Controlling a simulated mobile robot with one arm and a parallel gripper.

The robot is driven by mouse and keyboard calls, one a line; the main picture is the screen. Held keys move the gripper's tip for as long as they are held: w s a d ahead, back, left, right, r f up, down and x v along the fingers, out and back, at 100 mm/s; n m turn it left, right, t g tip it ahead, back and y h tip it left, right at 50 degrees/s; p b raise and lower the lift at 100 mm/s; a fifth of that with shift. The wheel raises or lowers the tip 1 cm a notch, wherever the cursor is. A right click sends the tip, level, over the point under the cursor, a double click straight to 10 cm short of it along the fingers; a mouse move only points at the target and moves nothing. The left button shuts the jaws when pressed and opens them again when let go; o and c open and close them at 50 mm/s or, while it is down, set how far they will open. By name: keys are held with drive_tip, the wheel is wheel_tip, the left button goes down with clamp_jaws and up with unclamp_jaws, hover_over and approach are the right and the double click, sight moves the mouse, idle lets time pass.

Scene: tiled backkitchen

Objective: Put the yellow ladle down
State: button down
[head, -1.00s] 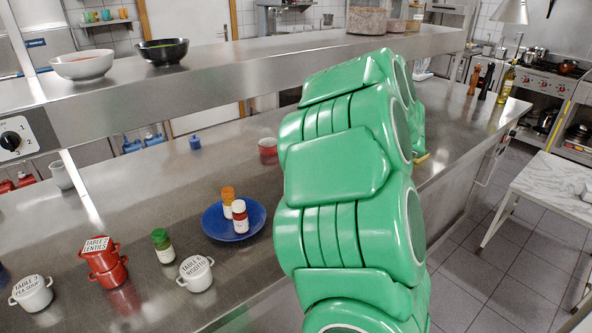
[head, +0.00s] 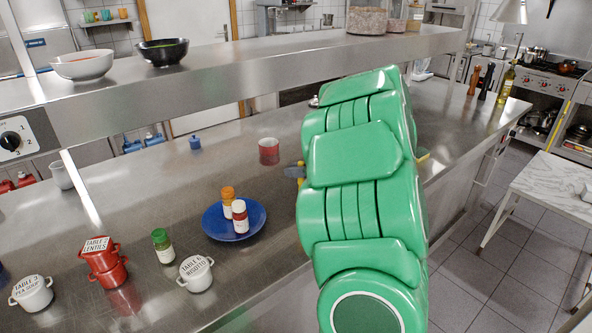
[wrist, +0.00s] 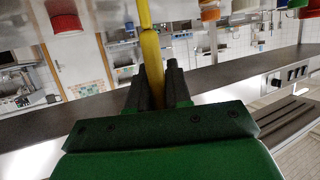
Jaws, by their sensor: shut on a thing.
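The yellow ladle (wrist: 149,45) shows in the wrist view as a yellow handle running up from between the fingers of my gripper (wrist: 158,82). My gripper is shut on this handle. In the head view my green arm hides most of the gripper and ladle. The ladle's bowl cannot be made out, and I cannot tell whether the ladle touches the steel counter (head: 130,205).
A red cup (head: 269,151) stands left of my arm. A blue plate (head: 225,231) holds two shaker bottles. A green-capped bottle (head: 163,247) and labelled pots stand front left. A raised steel shelf (head: 210,68) runs behind. Pepper mills (head: 486,84) stand at the right end.

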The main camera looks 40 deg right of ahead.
drive_tip(key=shift+f, duration=0.1)
drive_tip(key=c, duration=1.1)
unclamp_jaws()
drive_tip(key=shift+o, duration=0.2)
drive_tip(key=v, duration=1.2)
